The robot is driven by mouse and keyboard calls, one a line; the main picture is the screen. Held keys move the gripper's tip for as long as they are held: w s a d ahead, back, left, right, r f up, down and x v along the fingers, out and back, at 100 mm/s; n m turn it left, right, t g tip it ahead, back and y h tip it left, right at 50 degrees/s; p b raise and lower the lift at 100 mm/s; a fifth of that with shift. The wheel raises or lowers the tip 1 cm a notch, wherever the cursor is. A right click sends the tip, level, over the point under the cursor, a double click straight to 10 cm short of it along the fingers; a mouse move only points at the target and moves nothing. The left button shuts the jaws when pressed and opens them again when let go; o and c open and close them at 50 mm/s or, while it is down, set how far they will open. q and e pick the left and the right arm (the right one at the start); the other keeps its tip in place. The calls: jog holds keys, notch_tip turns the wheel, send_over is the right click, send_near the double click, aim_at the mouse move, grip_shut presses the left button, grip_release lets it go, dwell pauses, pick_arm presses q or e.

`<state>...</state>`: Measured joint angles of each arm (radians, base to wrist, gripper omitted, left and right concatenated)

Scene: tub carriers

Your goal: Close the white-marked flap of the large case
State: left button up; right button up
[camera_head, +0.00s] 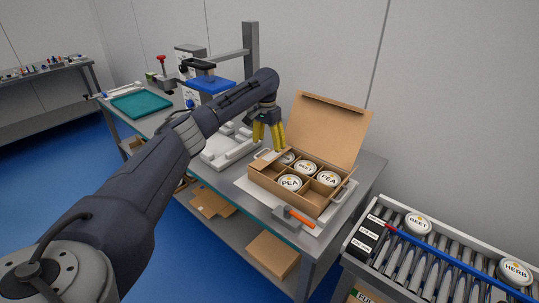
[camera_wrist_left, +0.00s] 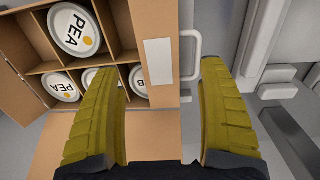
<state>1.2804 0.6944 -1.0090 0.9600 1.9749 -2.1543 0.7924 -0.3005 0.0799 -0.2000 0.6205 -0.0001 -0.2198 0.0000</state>
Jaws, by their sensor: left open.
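The large case (camera_head: 279,196) is an open cardboard box on a light tray, with white-lidded tubs in its compartments. A tall plain flap (camera_head: 328,125) stands raised along its back. In the left wrist view, a cardboard flap with a white label (camera_wrist_left: 158,62) lies along the side of the compartments, standing open. My left gripper (camera_head: 269,131) is above the case's left end. Its yellow fingers are open and empty, on either side of the labelled flap in the left wrist view (camera_wrist_left: 163,95); I cannot tell whether they touch it. My right gripper is out of view.
A tray handle (camera_wrist_left: 190,55) is beside the labelled flap. An orange-handled tool (camera_head: 295,216) lies in front of the case. A white fixture (camera_head: 225,150) stands left of it. A roller conveyor (camera_head: 440,265) with tubs is at the right.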

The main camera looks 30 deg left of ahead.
aim_at(270, 157)
pick_arm(q)
jog(key=shift+d+f, duration=0.15)
jog(key=shift+f, duration=2.55)
jog(key=shift+c, duration=0.3)
jog(key=c, duration=1.3)
jog(key=shift+d, duration=0.15)
grip_shut()
jog(key=o, duration=1.4)
grip_release()
jog(key=shift+c, duration=0.2)
